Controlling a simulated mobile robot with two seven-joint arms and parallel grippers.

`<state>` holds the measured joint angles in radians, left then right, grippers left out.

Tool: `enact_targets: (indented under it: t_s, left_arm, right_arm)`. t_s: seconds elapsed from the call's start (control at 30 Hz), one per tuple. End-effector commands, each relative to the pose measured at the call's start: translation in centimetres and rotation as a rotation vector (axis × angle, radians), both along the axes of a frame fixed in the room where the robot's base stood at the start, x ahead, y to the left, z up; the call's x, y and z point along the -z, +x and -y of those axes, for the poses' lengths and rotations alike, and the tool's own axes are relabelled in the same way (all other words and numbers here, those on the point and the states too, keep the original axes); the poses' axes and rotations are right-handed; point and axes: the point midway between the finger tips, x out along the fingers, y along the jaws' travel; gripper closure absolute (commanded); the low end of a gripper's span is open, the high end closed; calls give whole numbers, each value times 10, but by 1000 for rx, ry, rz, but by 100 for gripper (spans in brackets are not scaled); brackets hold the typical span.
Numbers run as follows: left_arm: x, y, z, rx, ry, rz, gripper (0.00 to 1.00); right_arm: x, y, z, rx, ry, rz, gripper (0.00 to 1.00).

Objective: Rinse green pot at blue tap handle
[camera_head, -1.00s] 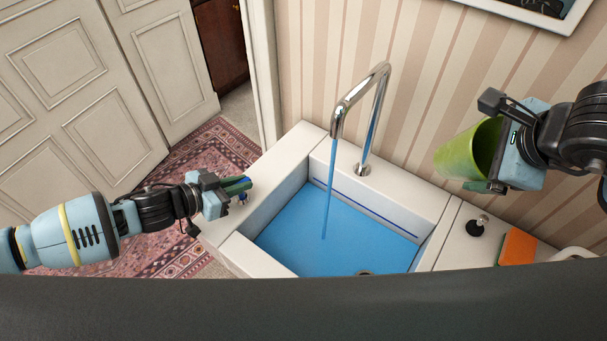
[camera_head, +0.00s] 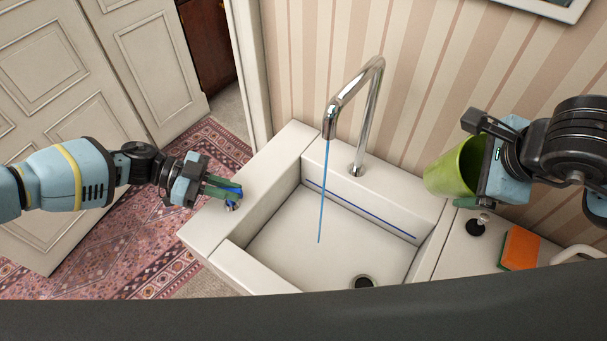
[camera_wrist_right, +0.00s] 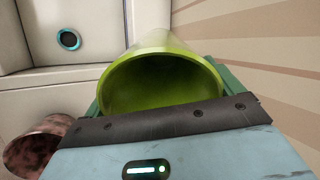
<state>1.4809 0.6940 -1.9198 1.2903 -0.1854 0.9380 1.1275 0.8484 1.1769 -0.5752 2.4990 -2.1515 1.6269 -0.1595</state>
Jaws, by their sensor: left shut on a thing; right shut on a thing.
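The green pot (camera_head: 452,172) is in my right gripper (camera_head: 470,168), which is shut on it and holds it above the counter right of the basin. The pot is tilted, and its dark inside faces the right wrist camera (camera_wrist_right: 165,85). My left gripper (camera_head: 222,188) is shut on the blue tap handle (camera_head: 234,190) at the basin's left rim; the fingers hide part of the handle. The chrome spout (camera_head: 357,95) arches over the white basin (camera_head: 330,236). A thin blue stream (camera_head: 322,200) falls from it, left of the pot and apart from it.
A black-based metal knob (camera_head: 476,225) and an orange sponge (camera_head: 519,248) lie on the right counter. The drain (camera_head: 364,282) is at the basin's front. A striped wall stands behind the spout. A brownish-pink round object (camera_wrist_right: 38,142) shows in the right wrist view.

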Motion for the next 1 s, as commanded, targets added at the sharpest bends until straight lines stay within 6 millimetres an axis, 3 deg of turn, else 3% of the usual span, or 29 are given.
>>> enact_targets:
  t_s: [0.2,0.5,0.73,0.97,1.0]
  left_arm:
    - [5,1,1,193,-3,-4,100]
    - [4,1,1,403,-4,-4,100]
    - [2,0,1,491,-4,-3,100]
    - [0,0,1,510,-2,-1,100]
    - [0,0,1,509,-2,-1,86]
  right_arm:
    - [37,1,0,0,1,-58,47]
    - [73,-1,0,0,0,-111,47]
    - [87,-2,0,0,0,-130,47]
    - [88,-2,0,0,0,-132,48]
    - [88,-2,0,0,0,-132,48]
